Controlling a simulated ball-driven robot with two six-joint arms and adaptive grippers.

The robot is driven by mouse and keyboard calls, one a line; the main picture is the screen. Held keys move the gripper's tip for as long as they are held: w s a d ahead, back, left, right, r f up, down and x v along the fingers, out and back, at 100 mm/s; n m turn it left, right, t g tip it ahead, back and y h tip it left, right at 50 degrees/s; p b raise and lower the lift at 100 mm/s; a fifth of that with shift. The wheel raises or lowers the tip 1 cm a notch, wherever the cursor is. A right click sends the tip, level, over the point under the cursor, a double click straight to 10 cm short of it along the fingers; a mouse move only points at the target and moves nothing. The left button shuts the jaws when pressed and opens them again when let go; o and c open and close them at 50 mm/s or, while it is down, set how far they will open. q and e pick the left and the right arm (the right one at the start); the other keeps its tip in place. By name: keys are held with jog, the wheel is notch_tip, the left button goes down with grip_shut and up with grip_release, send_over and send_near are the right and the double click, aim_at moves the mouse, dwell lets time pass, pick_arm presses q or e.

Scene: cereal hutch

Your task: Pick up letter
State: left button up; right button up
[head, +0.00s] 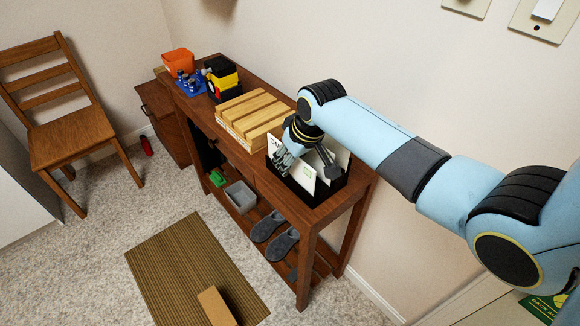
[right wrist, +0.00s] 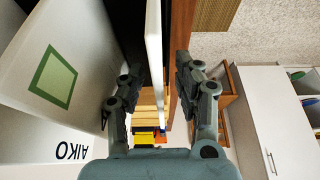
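A black letter holder (head: 328,190) stands at the near end of the brown console table. White letters stand upright in it, one with a green mark at the front (head: 303,180) and another behind (head: 340,155). In the wrist view, a thin white upright edge (right wrist: 154,45) lies between the fingertips (right wrist: 162,66), with no clear contact. My left gripper is out of view.
Slatted wooden boxes (head: 252,112), a yellow-and-black item (head: 222,75) and an orange bin (head: 178,61) stand farther along the table (head: 355,190). Grey slippers (head: 275,232) lie on its lower shelf. A chair (head: 70,130) is at left; a mat (head: 185,265) lies in front.

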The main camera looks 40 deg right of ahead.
jog(key=shift+c, duration=0.3)
grip_shut()
jog(key=shift+r, duration=0.1)
jog(key=shift+r, duration=0.5)
jog(key=s+a+r, duration=0.5)
jog(key=s+r, duration=0.5)
jog(key=shift+s+a, duration=0.15)
jog(key=shift+s, duration=0.1)
